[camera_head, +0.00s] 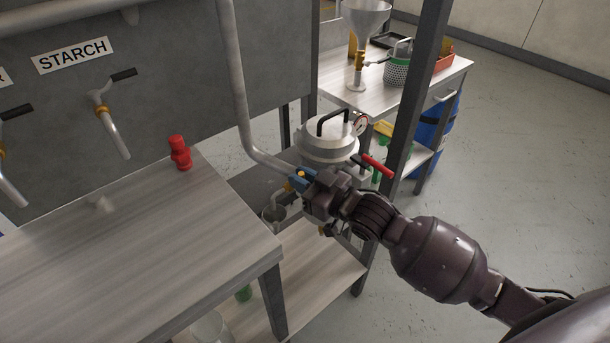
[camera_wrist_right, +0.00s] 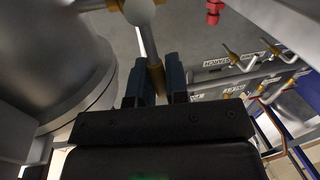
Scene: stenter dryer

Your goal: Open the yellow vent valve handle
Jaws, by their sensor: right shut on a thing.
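My right gripper (camera_head: 297,180) reaches in from the lower right, beside the silver pressure pot (camera_head: 327,143) and at the lower end of a grey pipe. It is shut on the yellow vent valve handle (camera_head: 301,174), of which only a small yellow bit shows between the blue fingertips. In the right wrist view the fingers (camera_wrist_right: 154,85) stand on either side of a brownish-yellow bar (camera_wrist_right: 155,77), the handle, with a pale round piece (camera_wrist_right: 140,13) above it. The gripper hides most of the valve. My left gripper is not in view.
A red-handled lever (camera_head: 377,166) and a gauge (camera_head: 361,125) sit close to my wrist on the pot. A dark post (camera_head: 413,85) stands right of it. A bench (camera_head: 120,250) with a red object (camera_head: 180,152) is at left. Open floor (camera_head: 500,170) lies right.

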